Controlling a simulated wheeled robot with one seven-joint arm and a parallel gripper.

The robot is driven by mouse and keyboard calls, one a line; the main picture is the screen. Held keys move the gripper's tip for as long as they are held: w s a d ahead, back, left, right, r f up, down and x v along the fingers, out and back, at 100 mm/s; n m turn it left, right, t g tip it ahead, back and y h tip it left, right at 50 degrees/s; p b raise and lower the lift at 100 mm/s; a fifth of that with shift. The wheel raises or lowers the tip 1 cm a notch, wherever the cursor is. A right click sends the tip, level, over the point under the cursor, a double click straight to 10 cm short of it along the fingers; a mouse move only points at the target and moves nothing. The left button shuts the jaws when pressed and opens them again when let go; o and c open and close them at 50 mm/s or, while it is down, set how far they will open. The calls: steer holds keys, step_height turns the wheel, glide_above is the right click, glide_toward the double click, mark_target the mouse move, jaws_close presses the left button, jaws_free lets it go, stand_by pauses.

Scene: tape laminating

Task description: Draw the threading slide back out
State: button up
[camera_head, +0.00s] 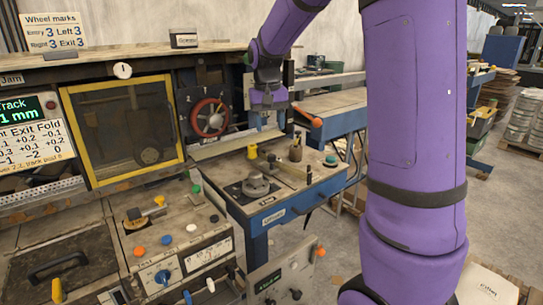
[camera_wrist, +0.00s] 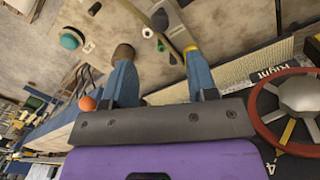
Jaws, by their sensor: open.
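I cannot tell for certain which part is the threading slide. An orange knob (camera_head: 316,122) sits at the end of a narrow bar by the blue bench, just right of my gripper (camera_head: 271,121). The knob also shows in the wrist view (camera_wrist: 88,103), beside and outside the left finger. My gripper points down above the back of the blue bench (camera_head: 300,190). In the wrist view my gripper (camera_wrist: 158,55) has its two blue fingers wide apart, with nothing held between them. Whether a finger touches anything below cannot be told.
A red handwheel (camera_head: 210,117) stands left of my gripper, close to it in the wrist view (camera_wrist: 290,105). The bench carries a yellow knob (camera_head: 252,152), a brown cup (camera_head: 295,150), a green button (camera_head: 331,161) and a round grey fixture (camera_head: 256,185). A yellow-framed window (camera_head: 123,80) is farther left.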

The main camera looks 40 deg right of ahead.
mark_target(271, 155)
steer(key=f, duration=1)
steer(key=shift+s+d, duration=0.1)
steer(key=shift+d, duration=0.1)
jaws_close()
